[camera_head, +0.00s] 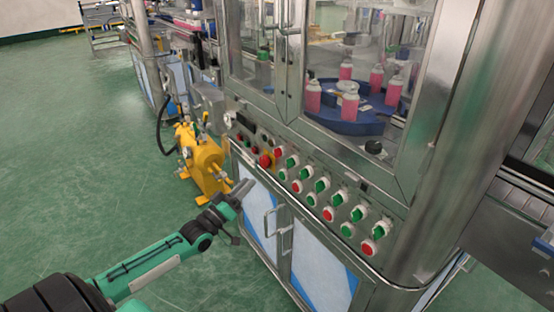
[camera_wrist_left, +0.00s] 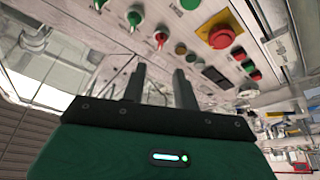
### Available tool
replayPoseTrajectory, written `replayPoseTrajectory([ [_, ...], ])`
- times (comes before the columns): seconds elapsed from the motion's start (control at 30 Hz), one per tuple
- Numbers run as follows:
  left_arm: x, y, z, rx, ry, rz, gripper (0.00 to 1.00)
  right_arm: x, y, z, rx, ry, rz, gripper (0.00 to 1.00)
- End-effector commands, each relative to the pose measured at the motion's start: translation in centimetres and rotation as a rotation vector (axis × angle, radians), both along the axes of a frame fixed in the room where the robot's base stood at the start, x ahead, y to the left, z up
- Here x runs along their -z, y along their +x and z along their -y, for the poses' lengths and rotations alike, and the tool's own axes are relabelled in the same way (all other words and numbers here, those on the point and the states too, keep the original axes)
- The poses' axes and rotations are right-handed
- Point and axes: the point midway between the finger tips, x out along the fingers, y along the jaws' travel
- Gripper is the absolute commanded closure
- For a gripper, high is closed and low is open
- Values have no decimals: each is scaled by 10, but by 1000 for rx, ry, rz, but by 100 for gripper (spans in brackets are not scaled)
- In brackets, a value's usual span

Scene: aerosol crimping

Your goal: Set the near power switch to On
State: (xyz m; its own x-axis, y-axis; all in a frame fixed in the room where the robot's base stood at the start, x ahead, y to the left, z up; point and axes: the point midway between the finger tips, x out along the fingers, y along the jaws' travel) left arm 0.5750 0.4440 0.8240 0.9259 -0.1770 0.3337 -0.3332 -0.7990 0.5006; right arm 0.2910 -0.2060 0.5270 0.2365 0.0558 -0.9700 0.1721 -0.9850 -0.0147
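I cannot tell which is the near power switch, and no label is readable. In the left wrist view, a green knob (camera_wrist_left: 135,18) and a red knob (camera_wrist_left: 160,38) show beyond my fingers. My left gripper (camera_head: 247,185) is just below and in front of the panel, near the red emergency stop (camera_head: 266,160). Its two fingers (camera_wrist_left: 159,80) are apart with nothing between them. My right gripper is out of view.
The emergency stop also shows on a yellow plate in the left wrist view (camera_wrist_left: 220,36). A door handle (camera_head: 268,222) sticks out below the panel. A yellow machine (camera_head: 203,160) stands left of my gripper. Pink bottles (camera_head: 345,104) stand behind glass. The green floor at left is clear.

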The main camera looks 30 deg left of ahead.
Motion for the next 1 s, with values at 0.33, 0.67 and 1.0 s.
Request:
replayPoseTrajectory([
  [0.33, -17, 46, 8, -1, 0, 2, 70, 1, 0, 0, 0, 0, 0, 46],
  [0.67, -32, 88, 17, -1, 1, 1, 70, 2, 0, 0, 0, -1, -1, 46],
  [1.0, -39, 112, 21, -1, 2, -2, 70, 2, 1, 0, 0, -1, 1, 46],
])
